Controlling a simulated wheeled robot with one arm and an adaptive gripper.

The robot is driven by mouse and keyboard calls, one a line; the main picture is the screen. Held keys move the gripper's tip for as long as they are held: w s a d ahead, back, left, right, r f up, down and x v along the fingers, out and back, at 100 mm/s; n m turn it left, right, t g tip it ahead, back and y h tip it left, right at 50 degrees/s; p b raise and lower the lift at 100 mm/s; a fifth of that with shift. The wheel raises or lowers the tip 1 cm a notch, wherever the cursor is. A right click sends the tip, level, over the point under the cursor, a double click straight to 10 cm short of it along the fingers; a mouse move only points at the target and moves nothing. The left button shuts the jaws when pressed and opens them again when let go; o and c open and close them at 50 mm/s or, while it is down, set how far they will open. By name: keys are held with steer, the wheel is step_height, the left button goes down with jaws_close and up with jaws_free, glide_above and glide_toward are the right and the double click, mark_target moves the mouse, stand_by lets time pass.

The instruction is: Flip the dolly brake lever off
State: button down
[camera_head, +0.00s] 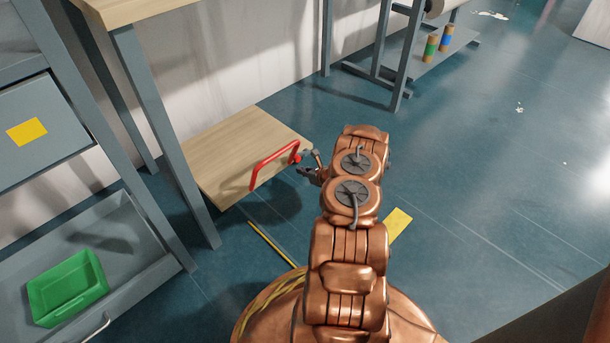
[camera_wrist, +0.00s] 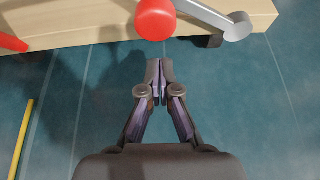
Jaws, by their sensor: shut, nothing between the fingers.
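The dolly (camera_head: 225,150) is a low wooden platform on the floor, with a red bar handle (camera_head: 272,168) near its front. In the wrist view the brake lever shows as a grey arm (camera_wrist: 205,15) with a round red knob (camera_wrist: 155,18), joined to a grey pivot (camera_wrist: 238,27) at the dolly's edge (camera_wrist: 90,32). My gripper (camera_wrist: 160,65) is shut and empty, its tips just below the knob in the picture; a small gap shows between them. In the head view my gripper (camera_head: 304,170) is beside the red knob (camera_head: 296,158), and my arm hides part of this area.
A grey shelf unit with a green bin (camera_head: 67,288) stands at the left. A wooden-topped table's leg (camera_head: 165,135) rises beside the dolly. A grey rack (camera_head: 405,60) stands at the back. The blue floor at right is mostly clear. A yellow floor line (camera_wrist: 20,138) runs nearby.

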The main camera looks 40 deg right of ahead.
steer(key=shift+w+r+b, duration=0.15)
steer(key=shift+r+b, duration=0.45)
steer(key=shift+r, duration=0.75)
steer(key=shift+r+p, duration=0.2)
steer(key=shift+p, duration=0.1)
